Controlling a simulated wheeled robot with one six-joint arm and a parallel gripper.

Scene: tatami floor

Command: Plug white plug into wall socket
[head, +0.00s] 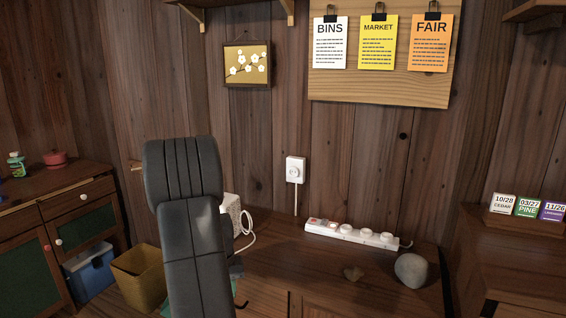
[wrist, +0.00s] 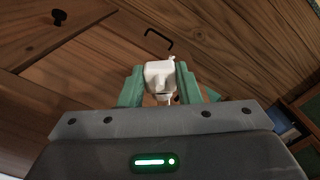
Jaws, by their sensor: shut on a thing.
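The white plug (wrist: 160,72) is held between the two green fingers of my gripper (wrist: 160,80), which is shut on it, in the wrist view. In the head view my dark arm hides the plug and nearly all of the gripper. The wall socket (head: 295,169) is a white box with a round outlet on the plank wall, right of my arm, with a thin white line running down below it. The socket does not show in the wrist view, and the plug is apart from it.
A white power strip (head: 355,235) lies on the wooden bench right of my arm, near a grey stone (head: 411,270). A white box (head: 231,208) with a looped white cable is partly behind my arm. A yellow bin (head: 139,277) stands on the left.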

